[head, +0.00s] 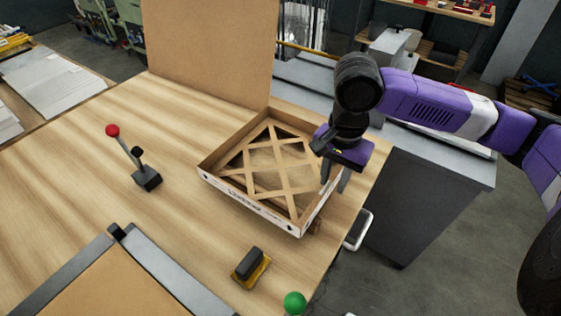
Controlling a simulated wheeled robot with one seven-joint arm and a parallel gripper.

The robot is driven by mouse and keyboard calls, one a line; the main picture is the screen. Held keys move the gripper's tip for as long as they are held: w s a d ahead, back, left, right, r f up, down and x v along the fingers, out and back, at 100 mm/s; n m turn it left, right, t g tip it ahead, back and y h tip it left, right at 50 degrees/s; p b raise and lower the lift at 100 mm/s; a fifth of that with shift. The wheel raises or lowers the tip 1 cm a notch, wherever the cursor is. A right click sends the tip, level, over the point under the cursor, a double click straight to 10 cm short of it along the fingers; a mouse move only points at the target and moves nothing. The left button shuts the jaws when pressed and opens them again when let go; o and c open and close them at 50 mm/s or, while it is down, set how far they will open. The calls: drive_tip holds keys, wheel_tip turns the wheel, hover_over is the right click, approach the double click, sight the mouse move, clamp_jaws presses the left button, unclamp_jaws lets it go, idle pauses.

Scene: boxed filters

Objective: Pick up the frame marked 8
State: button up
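A shallow open cardboard box (215,181) sits on the wooden table, with dark printing on its white front side. Inside it is a filter with a tan lattice frame (268,158) of crossed strips. No number 8 is legible from here. My gripper (334,179) points down at the right side of the box. Its two fingers are apart, close to the right wall. The gripper hides the back right corner of the box. I cannot tell whether the fingers touch the wall or frame.
A lever with a red knob (113,131) stands left of the box. A yellow-and-black block (251,267) and a green ball (294,302) are near the front edge. A tall cardboard panel (210,50) rises behind. The table's left middle is clear.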

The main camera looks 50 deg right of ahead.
drive_tip(key=shift+f, duration=0.45)
clamp_jaws()
idle(1.1)
